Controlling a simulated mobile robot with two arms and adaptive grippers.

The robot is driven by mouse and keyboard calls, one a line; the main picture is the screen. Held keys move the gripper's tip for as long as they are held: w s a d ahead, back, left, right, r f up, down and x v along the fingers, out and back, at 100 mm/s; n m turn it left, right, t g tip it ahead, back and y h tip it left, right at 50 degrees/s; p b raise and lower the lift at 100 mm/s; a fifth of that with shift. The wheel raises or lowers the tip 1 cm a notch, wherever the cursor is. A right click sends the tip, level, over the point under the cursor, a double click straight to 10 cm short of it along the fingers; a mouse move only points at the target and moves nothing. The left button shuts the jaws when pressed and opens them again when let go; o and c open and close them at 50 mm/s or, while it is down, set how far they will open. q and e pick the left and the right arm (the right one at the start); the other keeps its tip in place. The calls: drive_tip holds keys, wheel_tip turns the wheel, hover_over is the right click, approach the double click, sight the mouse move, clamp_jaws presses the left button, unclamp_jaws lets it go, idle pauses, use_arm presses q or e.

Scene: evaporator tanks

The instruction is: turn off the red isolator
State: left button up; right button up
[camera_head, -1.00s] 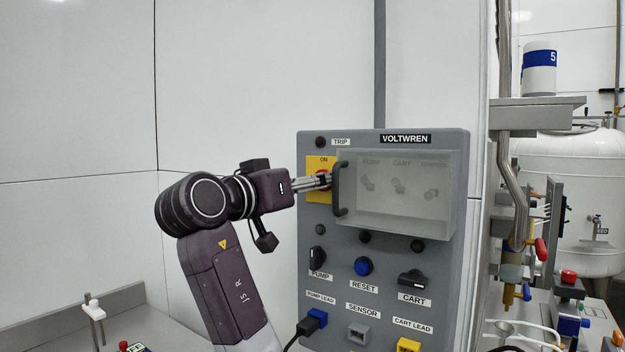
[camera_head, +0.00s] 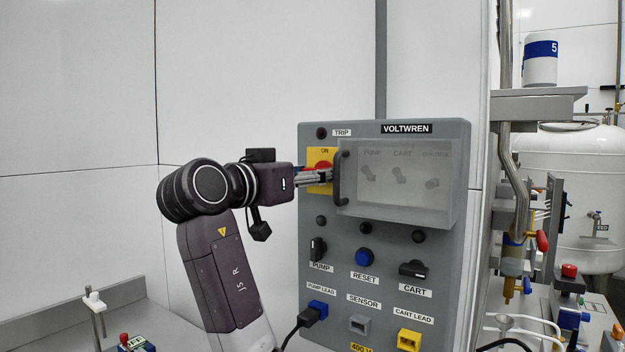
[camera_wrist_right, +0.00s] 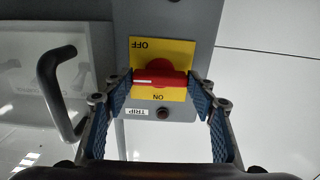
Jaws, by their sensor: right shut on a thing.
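The red isolator (camera_head: 319,166) sits on a yellow plate at the upper left of the grey VOLTWREN panel (camera_head: 385,310). In the right wrist view, which is upside down, the red handle (camera_wrist_right: 160,75) lies sideways between the OFF and ON marks, its white line level. My right gripper (camera_head: 326,177) is at the isolator and hides part of it in the head view. In the wrist view its blue-padded fingers (camera_wrist_right: 160,92) stand at both ends of the handle, shut on it. My left gripper is not in view.
A clear cover (camera_head: 400,205) with a black bar handle (camera_head: 340,179) is just right of my fingers. PUMP (camera_head: 317,249), RESET (camera_head: 364,257) and CART (camera_head: 413,269) controls sit below. A dark TRIP lamp (camera_head: 321,133) is above. Pipes and a white tank (camera_head: 565,190) stand at right.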

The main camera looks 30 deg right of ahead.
idle(0.3)
drive_tip(key=o, duration=0.8)
drive_tip(key=shift+o, duration=0.2)
drive_tip(key=shift+a, duration=0.1)
drive_tip(key=v, duration=1.2)
drive_tip(key=shift+f, duration=0.1)
